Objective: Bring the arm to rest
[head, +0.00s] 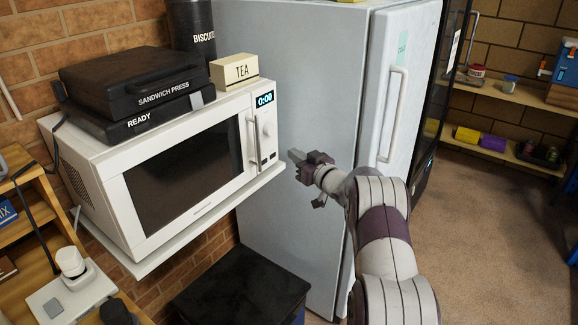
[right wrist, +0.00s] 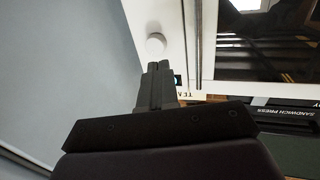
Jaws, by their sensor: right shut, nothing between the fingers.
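My right gripper (head: 294,155) is shut and empty, held out in front of the fridge's side, just right of the microwave's control panel. In the right wrist view its two fingers (right wrist: 154,68) lie together, pointing toward the microwave's white round knob (right wrist: 155,43). I cannot tell whether the fingertips touch the knob. The white microwave (head: 100,215) stands on a wall shelf with its door shut and its display reading 0:00. My left gripper is not in view.
A black sandwich press (head: 130,75) and a cream TEA box (head: 234,72) sit on the microwave. The grey fridge (head: 300,60) stands close behind my right arm. A black-topped bin (head: 240,285) is below. Open floor (head: 490,220) lies to the right.

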